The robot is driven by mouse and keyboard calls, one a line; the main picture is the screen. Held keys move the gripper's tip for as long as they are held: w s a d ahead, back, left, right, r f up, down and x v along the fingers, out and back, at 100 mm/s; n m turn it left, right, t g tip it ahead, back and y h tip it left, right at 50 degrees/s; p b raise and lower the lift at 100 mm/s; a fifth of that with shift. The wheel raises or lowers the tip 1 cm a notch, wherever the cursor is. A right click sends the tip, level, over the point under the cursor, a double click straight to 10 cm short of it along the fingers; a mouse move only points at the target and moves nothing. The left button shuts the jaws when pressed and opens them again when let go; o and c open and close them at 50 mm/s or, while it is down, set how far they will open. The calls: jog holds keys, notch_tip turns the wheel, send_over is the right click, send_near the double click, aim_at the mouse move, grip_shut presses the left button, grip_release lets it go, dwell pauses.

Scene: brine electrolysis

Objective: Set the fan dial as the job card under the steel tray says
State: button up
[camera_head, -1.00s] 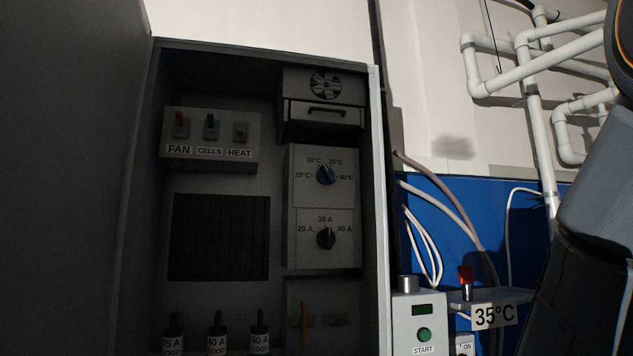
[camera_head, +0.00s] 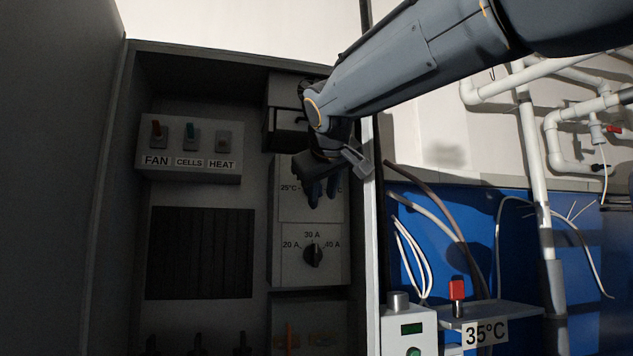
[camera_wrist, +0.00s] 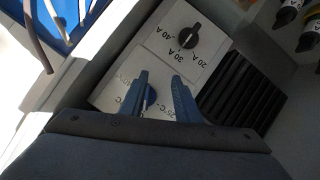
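The fingers are apart. I cannot tell whether they touch the dial. Its pointer setting is unclear. I see no steel tray and no job card.
Below is a black ampere dial (camera_head: 313,255), pointing near 30 A. A FAN, CELLS and HEAT switch box (camera_head: 190,150) is at upper left. The cabinet's right edge (camera_head: 371,250) is close beside my gripper.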

notch_tip(320, 180, up, 6)
jog(key=t, duration=0.1)
jog(key=p+x, duration=0.3)
jog(key=x, duration=0.4)
jog(key=shift+s+a+f, duration=0.15)
jog(key=shift+a+f, duration=0.1)
jog(key=shift+a, duration=0.15)
grip_shut()
